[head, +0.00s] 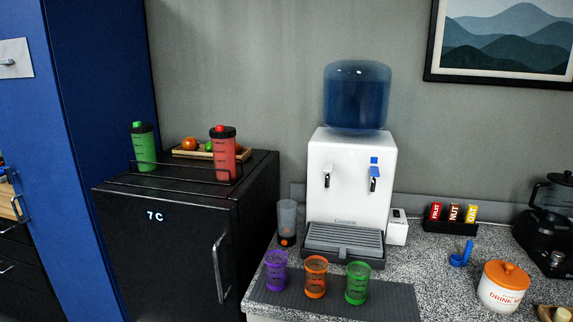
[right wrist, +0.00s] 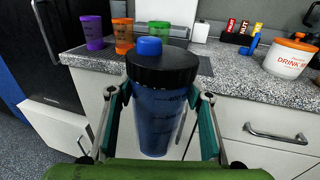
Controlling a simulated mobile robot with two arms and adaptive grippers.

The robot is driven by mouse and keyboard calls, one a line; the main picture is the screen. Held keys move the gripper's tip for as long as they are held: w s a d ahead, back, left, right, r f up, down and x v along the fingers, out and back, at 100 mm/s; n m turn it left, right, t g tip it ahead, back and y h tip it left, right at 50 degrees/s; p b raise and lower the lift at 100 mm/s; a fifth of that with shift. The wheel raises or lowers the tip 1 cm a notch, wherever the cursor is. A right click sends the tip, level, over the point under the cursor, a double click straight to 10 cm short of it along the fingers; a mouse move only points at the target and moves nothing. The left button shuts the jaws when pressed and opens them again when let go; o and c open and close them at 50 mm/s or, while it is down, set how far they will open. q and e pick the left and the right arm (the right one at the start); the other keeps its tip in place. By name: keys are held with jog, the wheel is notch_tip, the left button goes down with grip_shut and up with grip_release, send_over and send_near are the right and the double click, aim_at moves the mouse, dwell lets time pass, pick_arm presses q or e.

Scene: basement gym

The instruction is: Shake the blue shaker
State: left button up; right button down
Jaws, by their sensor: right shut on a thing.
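The blue shaker (right wrist: 155,115) has a black lid with a blue cap and shows only in the right wrist view. My right gripper (right wrist: 165,100) is shut on it, with a finger on each side of its body. The shaker is roughly upright and held in front of the counter's drawers. Neither gripper shows in the head view, and my left gripper is in no view.
A counter (head: 400,265) holds a water dispenser (head: 350,180), purple (head: 275,270), orange (head: 315,277) and green (head: 357,283) cups on a dark mat, and a white jar (head: 501,290). Green (head: 144,150) and red (head: 223,157) shakers stand on a black fridge (head: 165,235). A drawer handle (right wrist: 275,134) is right of the shaker.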

jog(key=shift+w+a+r, duration=0.1)
jog(key=shift+w+r, duration=0.05)
jog(key=shift+r, duration=3.55)
jog(key=shift+f, duration=0.15)
